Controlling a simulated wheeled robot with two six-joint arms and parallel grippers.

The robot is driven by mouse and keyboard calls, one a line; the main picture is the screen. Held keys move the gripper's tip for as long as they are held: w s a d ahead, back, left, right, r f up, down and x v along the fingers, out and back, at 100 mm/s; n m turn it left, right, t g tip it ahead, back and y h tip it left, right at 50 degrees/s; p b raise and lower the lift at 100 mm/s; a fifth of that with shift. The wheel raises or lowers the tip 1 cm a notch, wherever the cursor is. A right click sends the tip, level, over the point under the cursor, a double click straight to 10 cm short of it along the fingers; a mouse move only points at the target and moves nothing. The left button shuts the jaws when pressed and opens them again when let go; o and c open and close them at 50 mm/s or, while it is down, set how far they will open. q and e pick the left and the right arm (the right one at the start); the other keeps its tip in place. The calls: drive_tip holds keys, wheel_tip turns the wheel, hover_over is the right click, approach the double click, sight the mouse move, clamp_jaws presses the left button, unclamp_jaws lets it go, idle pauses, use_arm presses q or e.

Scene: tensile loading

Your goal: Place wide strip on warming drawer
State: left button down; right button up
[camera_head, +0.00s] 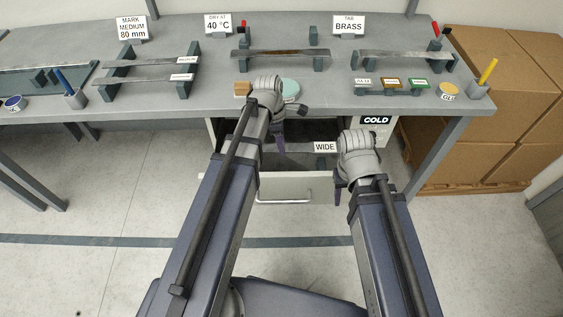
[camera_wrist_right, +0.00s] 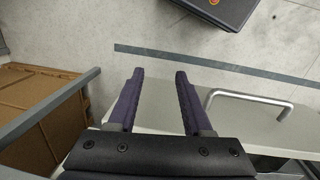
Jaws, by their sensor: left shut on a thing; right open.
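My left gripper (camera_head: 279,140) reaches down over the open drawer (camera_head: 270,185) under the bench. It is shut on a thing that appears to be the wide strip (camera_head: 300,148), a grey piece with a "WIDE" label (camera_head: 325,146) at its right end. My arm hides part of it, and I cannot tell whether it touches the drawer floor. The drawer's cabinet bears a "COLD" sign (camera_head: 376,120). My right gripper (camera_head: 341,190) is open beside the drawer's right front. The right wrist view shows its two fingers apart and empty (camera_wrist_right: 158,78), near the drawer handle (camera_wrist_right: 250,98).
The bench top (camera_head: 215,90) carries metal strips on dark supports, a "DRY AT 40 °C" sign (camera_head: 218,23), a wooden block (camera_head: 242,89) and a pale green disc (camera_head: 290,90). Cardboard boxes (camera_head: 500,100) stand at right. The floor in front is clear.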

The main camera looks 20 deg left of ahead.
sight(276, 148)
use_arm(q)
drive_tip(key=shift+f+b, duration=3.6)
drive_tip(key=shift+f, duration=0.5)
drive_tip(key=shift+f, duration=0.15)
drive_tip(key=shift+c, duration=2)
unclamp_jaws()
drive_tip(key=r+p, duration=0.4)
drive_tip(key=a+r+p, duration=0.1)
drive_tip(key=r+p, duration=0.7)
drive_tip(key=shift+s+a+r, duration=0.15)
drive_tip(key=shift+s+a, duration=0.1)
drive_tip(key=shift+a, duration=0.1)
